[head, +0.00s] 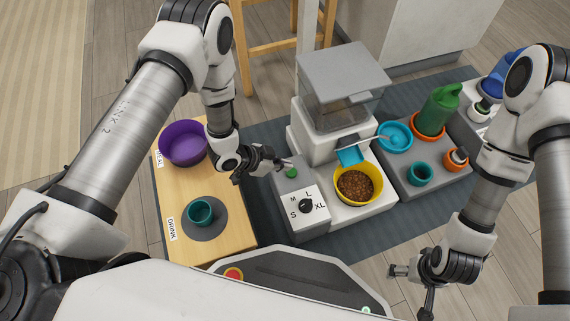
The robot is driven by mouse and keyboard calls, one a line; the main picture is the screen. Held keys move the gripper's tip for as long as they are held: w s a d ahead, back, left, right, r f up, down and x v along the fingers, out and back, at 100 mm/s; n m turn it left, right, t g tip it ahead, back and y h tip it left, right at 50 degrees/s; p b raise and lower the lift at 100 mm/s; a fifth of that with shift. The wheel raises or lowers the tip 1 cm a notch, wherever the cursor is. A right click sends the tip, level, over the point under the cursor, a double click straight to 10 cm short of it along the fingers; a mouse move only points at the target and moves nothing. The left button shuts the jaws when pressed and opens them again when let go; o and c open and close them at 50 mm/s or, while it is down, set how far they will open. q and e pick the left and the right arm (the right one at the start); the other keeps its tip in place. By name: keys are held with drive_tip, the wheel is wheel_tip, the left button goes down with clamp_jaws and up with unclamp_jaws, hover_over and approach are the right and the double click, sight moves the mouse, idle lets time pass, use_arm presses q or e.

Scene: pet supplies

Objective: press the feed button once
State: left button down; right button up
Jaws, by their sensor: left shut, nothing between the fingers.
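The feeder (343,75) is a grey and white machine with a clear hopper. A yellow bowl (378,198) full of brown kibble stands under the feeder's blue chute.
A wooden board (235,235) at left holds a purple bowl (183,146) and a teal cup (200,212) on a grey disc.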

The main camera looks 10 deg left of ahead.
use_arm(q)
drive_tip(key=p+v, duration=0.3)
drive_tip(key=v, duration=0.5)
drive_tip(key=shift+a+r, duration=0.2)
drive_tip(key=shift+s, duration=0.1)
idle(0.8)
drive_tip(key=s+a+r+n+g+y+p, duration=0.1)
drive_tip(key=s+a+n+g+y, duration=0.2)
drive_tip(key=s, duration=0.4)
drive_tip(key=s+a+n+y+p, duration=0.1)
drive_tip(key=s+a+n+y, duration=0.15)
drive_tip(key=s+n, duration=0.3)
drive_tip(key=s+a+r+n+g+y+p, duration=0.1)
drive_tip(key=s+a+n+g+y, duration=0.15)
drive_tip(key=s, duration=0.55)
wheel_tip(320, 180, up, 34)
drive_tip(key=p, duration=3.4)
drive_tip(key=shift+w+a+r+n+h, duration=0.2)
drive_tip(key=shift+w+a+n+h, duration=0.1)
